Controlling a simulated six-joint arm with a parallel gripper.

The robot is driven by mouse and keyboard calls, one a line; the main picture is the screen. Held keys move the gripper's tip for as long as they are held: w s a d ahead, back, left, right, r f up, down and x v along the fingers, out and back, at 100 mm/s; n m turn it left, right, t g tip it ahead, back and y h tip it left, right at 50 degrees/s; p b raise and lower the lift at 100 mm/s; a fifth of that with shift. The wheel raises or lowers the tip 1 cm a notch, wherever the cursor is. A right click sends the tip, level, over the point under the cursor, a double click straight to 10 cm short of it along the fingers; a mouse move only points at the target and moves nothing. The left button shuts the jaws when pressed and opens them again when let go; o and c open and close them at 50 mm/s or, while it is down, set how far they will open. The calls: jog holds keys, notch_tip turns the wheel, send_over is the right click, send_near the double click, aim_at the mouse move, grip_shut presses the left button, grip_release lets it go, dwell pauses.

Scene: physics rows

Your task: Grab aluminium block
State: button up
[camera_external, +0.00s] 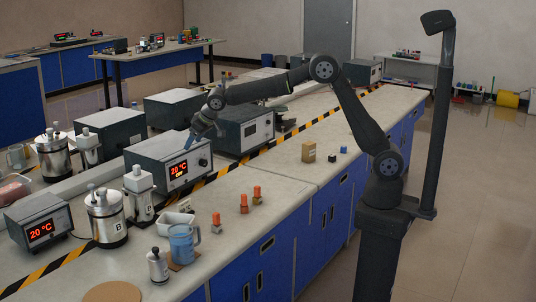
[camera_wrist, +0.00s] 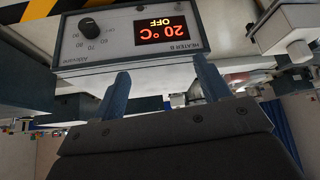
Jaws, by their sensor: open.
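My gripper (camera_external: 193,136) is in front of the upper right part of the heater (camera_external: 172,168) that reads 20 °C. In the wrist view its two blue fingers (camera_wrist: 160,68) are spread apart with nothing held between them. The heater also shows there upside down (camera_wrist: 130,38), labelled HEATER B, with 20 °C and OFF on its display. No block that I can clearly tell to be aluminium shows. A tan block (camera_external: 308,152), a small dark blue cube (camera_external: 344,150) and a small dark piece (camera_external: 331,158) lie on the bench to the right, away from my gripper.
Metal pots (camera_external: 106,216) and a white-topped canister (camera_external: 139,192) stand left and in front of the heater. A blue jug (camera_external: 183,243), a white tray (camera_external: 175,221) and several orange-topped pieces (camera_external: 244,203) stand near the front edge. Yellow-black tape (camera_external: 230,170) crosses the bench; its right part is mostly clear.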

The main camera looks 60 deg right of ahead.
jog(key=shift+c, duration=1.4)
jog(key=m+g+h, duration=0.1)
jog(key=m+g, duration=0.5)
jog(key=m, duration=1.4)
send_over(216, 220)
jog(key=d, duration=0.1)
notch_tip(216, 220, down, 5)
jog(key=f, duration=1.1)
jog(key=shift+w+d+f, duration=0.15)
jog(key=shift+w+f, duration=0.05)
jog(key=shift+w, duration=0.15)
notch_tip(216, 220, down, 5)
jog(key=shift+f, duration=0.1)
jog(key=c, duration=1.1)
